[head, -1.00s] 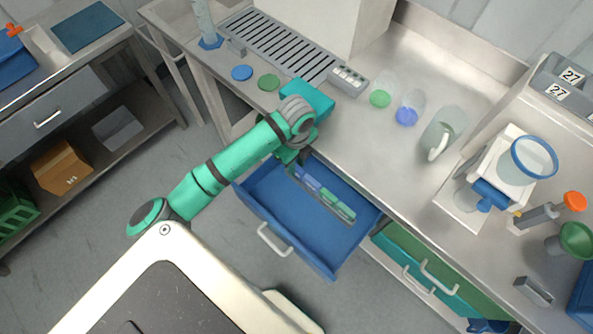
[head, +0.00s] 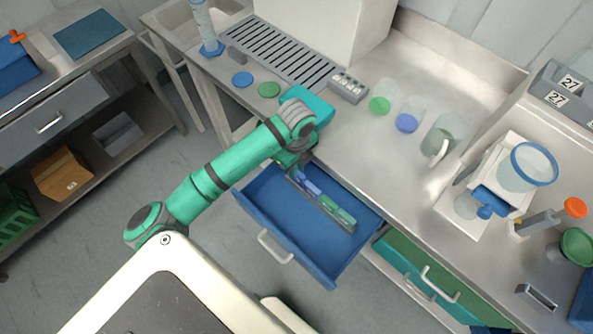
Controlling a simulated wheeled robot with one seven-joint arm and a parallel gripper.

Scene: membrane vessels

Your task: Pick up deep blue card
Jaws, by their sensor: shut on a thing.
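My gripper (head: 292,168) points down over the back left part of the open blue drawer (head: 290,228). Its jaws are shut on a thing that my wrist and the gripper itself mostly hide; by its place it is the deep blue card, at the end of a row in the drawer. Beside it in the narrow grey rack (head: 348,229) stand blue-violet cards (head: 311,187) and then green cards (head: 340,214). I cannot tell whether the held card is clear of the rack.
The steel bench edge runs close behind the drawer. On the bench stand a teal box (head: 312,103), several beakers, such as one with green liquid (head: 380,104), and a filter device (head: 490,195). A green drawer (head: 415,270) is open at right. The blue drawer's front is empty.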

